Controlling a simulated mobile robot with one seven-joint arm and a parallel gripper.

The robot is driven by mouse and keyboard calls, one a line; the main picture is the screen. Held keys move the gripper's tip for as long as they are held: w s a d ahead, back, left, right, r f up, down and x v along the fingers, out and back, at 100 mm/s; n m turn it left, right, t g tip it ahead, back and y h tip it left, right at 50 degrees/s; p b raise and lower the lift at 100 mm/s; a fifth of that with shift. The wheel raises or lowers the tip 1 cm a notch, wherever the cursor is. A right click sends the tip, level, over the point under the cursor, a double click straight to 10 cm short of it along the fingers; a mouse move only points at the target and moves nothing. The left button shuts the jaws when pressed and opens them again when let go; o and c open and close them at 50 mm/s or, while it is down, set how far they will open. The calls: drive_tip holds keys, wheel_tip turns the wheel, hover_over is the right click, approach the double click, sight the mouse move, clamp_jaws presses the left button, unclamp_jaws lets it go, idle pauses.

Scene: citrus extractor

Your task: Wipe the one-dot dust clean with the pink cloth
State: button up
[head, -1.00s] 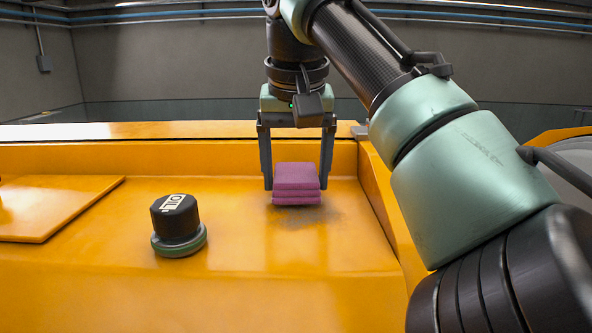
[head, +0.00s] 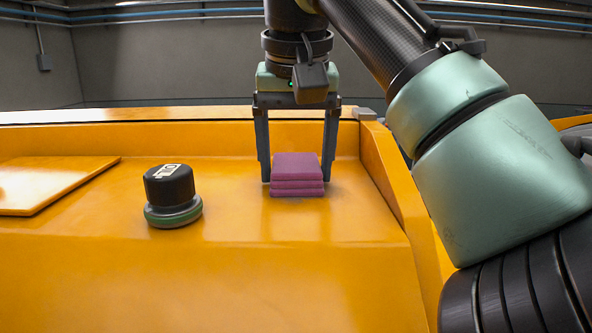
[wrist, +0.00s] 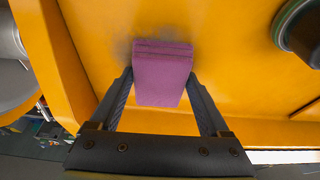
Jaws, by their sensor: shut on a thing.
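The pink cloth (head: 297,175) is a folded, layered block on the orange machine top, close to its right side wall. My gripper (head: 296,183) points down and is shut on the cloth, one finger at each side. The wrist view also shows the cloth (wrist: 162,80) between the fingers. A faint grey dust smudge (wrist: 120,48) shows beside the cloth's far end in the wrist view. In the head view little dust shows around the cloth. What lies beneath the cloth is hidden. I cannot make out a one-dot mark.
A black knob with a white label and green base (head: 172,196) stands to the left of the cloth. A raised orange panel (head: 50,182) lies farther left. A raised orange side wall (head: 395,185) borders the right. The surface in front of the cloth is clear.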

sight(297, 174)
drive_tip(key=shift+s, duration=0.7)
drive_tip(key=shift+s+f+b, duration=0.15)
drive_tip(key=shift+s+b, duration=0.65)
drive_tip(key=shift+s, duration=1.15)
